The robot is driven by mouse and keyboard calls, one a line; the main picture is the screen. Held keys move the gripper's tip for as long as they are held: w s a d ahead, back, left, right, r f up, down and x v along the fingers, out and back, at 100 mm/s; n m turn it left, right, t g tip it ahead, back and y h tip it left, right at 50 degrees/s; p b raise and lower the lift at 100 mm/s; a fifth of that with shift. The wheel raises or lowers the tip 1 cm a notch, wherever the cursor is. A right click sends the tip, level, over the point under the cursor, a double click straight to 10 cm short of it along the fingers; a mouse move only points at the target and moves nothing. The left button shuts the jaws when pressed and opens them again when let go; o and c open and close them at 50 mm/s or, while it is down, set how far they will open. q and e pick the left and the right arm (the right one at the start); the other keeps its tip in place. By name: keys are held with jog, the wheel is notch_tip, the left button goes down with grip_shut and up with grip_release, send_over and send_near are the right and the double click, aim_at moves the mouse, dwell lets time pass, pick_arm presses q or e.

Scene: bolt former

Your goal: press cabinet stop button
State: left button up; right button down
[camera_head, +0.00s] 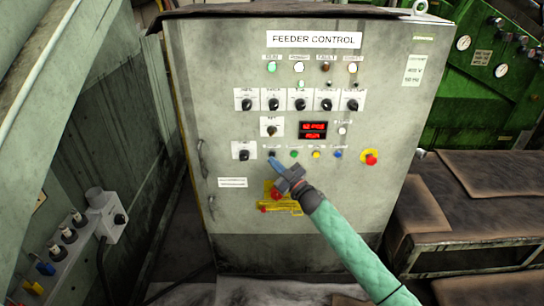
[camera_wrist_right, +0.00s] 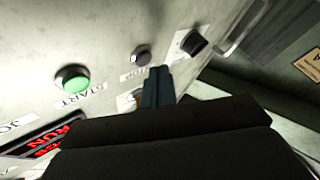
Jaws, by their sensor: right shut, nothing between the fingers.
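The grey cabinet (camera_head: 300,200) labelled FEEDER CONTROL fills the middle of the head view. My left gripper is out of view.
A selector knob (camera_head: 243,154) lies left of the black button. Yellow (camera_head: 316,154) and blue (camera_head: 338,154) buttons and a red mushroom button (camera_head: 370,157) lie right. Another red knob (camera_head: 277,195) sits below, near my gripper. A bench (camera_head: 490,190) stands right.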

jog(key=shift+w, duration=0.8)
dwell(0.7)
jog(key=shift+s, duration=0.15)
jog(key=shift+s+p, duration=0.4)
jog(key=shift+s, duration=0.3)
jog(key=shift+s, duration=0.15)
jog(key=s+p, duration=0.2)
jog(key=s, duration=0.2)
jog(key=shift+s, duration=0.35)
